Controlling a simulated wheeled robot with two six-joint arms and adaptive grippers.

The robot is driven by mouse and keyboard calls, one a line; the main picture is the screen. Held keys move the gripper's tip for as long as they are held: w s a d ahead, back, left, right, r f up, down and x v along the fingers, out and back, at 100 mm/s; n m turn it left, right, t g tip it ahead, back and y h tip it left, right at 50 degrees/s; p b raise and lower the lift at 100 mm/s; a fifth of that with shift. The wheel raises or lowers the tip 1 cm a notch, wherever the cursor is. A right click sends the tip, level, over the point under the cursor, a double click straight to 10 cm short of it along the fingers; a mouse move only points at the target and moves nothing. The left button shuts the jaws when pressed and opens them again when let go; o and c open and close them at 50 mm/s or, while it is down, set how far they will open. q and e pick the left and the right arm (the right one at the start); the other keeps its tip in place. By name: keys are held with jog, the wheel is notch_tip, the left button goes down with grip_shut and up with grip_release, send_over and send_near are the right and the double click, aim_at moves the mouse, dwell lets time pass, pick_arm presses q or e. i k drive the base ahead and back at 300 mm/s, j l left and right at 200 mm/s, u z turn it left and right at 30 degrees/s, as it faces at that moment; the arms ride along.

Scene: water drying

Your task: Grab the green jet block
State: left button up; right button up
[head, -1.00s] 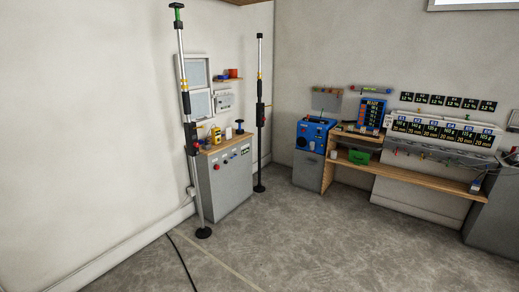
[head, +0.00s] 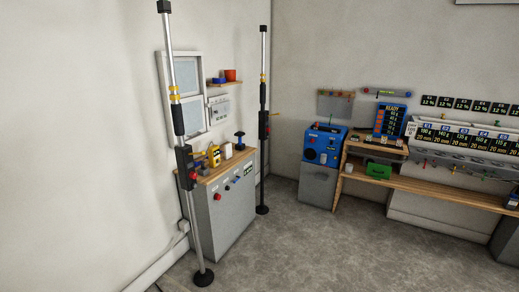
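A green block-like object (head: 379,170) sits on the wooden bench (head: 430,188) at the right, below a dark display with blue edging. It is small and far off, so I cannot tell for sure that it is the jet block. A slim rail (head: 387,93) on the wall above also has a green part. Neither of my grippers is in the head view.
A grey cabinet (head: 222,205) with a wooden top stands at the left between two upright poles (head: 180,130) and (head: 263,120). A blue machine (head: 323,146) stands on a grey base left of the bench. The floor (head: 320,250) in front is clear.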

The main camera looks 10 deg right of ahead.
aim_at(369, 137)
jog(key=i+l+z, duration=0.25)
jog(key=i, duration=0.35)
jog(key=i+l+z, duration=0.1)
jog(key=i+z, duration=0.15)
jog(key=i, duration=0.35)
jog(key=i+z, duration=0.25)
jog(key=i, duration=0.35)
jog(key=i+j+z, duration=0.25)
jog(key=i, duration=0.4)
jog(key=i+j+z, duration=0.25)
jog(key=i, duration=0.35)
jog(key=i+j, duration=0.15)
jog(key=i, duration=0.35)
jog(key=i+j+z, duration=0.1)
jog(key=i, duration=0.45)
jog(key=i+j, duration=0.2)
jog(key=i, duration=0.3)
jog(key=i+j, duration=0.15)
jog(key=i, duration=0.4)
jog(key=z, duration=0.05)
